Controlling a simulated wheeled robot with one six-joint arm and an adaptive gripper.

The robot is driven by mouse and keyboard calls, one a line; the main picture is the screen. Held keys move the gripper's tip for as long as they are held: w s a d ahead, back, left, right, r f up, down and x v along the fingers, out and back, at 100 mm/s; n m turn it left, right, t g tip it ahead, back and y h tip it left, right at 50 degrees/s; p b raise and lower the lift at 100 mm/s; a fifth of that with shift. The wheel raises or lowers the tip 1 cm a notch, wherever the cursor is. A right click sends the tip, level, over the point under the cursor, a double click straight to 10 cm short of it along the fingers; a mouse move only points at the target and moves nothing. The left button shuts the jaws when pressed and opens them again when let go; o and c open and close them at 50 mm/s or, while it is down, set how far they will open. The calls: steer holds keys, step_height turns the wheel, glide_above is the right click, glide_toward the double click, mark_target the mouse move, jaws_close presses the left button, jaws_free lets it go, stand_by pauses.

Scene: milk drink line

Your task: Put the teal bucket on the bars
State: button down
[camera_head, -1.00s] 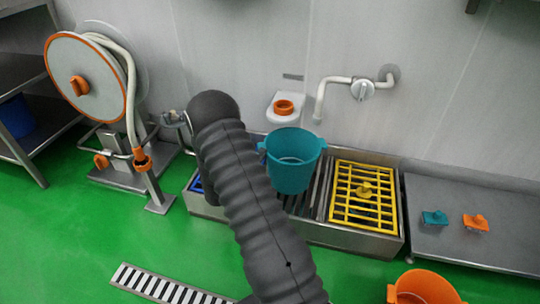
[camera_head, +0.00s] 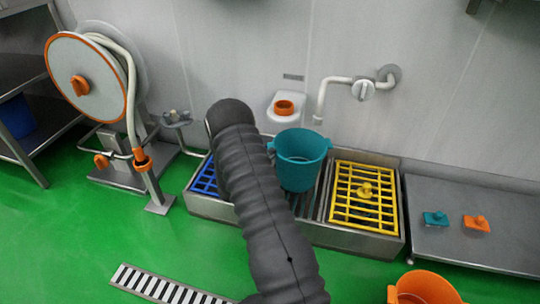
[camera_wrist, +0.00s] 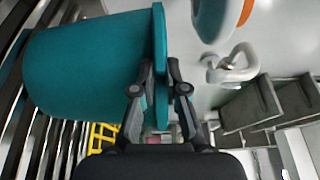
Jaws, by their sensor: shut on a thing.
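The teal bucket (camera_head: 301,161) hangs upright over the middle of the metal basin, in front of the wall tap. In the wrist view the bucket (camera_wrist: 85,62) fills the upper left, and my gripper (camera_wrist: 163,72) is shut on its rim side. The head view hides my gripper behind my dark arm. The bars (camera_head: 321,197) are dark metal slats across the middle of the basin, partly behind the bucket; they also show in the wrist view (camera_wrist: 38,140). I cannot tell whether the bucket's base touches them.
A yellow grid (camera_head: 362,198) covers the basin's right part and a blue grid (camera_head: 205,178) its left. A white wall tap (camera_head: 350,88) reaches down just behind the bucket. A steel table (camera_head: 470,245) with teal and orange scrubbers stands right. An orange bucket (camera_head: 425,289) is at front right.

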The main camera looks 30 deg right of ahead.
steer(key=shift+f, duration=0.1)
steer(key=c, duration=1.2)
jaws_free()
